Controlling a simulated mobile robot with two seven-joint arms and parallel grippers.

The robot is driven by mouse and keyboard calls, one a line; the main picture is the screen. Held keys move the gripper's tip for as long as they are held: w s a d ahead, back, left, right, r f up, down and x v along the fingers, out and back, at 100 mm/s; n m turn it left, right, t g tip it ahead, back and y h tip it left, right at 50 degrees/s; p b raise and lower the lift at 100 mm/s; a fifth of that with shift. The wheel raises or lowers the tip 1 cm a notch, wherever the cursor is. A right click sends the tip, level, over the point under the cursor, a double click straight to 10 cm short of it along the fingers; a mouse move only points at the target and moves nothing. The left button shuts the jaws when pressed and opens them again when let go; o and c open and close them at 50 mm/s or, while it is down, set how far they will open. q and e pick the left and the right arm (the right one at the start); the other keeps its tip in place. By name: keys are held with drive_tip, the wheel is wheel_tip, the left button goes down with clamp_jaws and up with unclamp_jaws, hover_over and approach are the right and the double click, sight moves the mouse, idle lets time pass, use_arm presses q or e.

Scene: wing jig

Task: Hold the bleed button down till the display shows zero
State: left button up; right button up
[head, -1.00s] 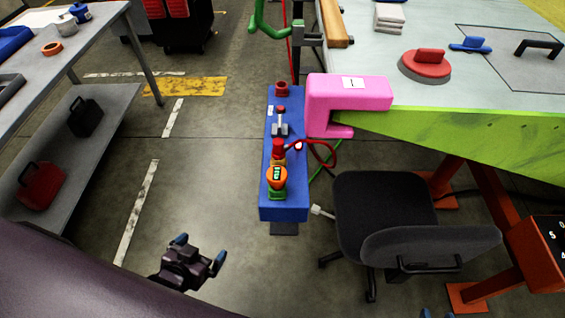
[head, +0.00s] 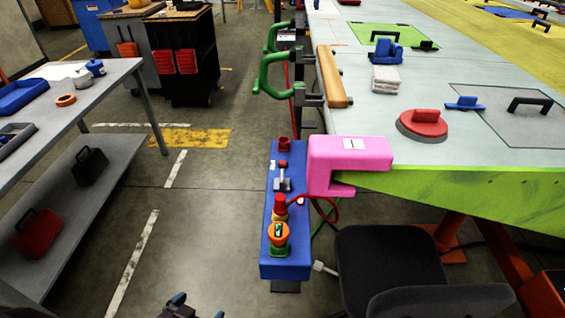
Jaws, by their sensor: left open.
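A narrow blue panel (head: 288,262) stands left of the wing table's near corner. On it, toward its near end, sits an orange round gauge (head: 269,236) with a small dark display (head: 278,230); its reading is too small to read. A red button-like cap (head: 280,200) is just behind the gauge, and a red round part (head: 283,144) sits at the far end. I cannot tell which red part is the bleed button. My left gripper (head: 199,308) is open and empty at the bottom edge, partly cut off, left of the panel and apart from it. My right gripper is out of view.
A pink clamp-like block (head: 345,160) grips the table corner beside the panel. A black chair (head: 395,260) stands close on the panel's right. A grey shelf table (head: 90,195) stands left; the floor between is clear.

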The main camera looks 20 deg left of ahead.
use_arm(q)
clamp_jaws()
idle(0.3)
drive_tip(key=shift+w, duration=0.1)
idle(1.1)
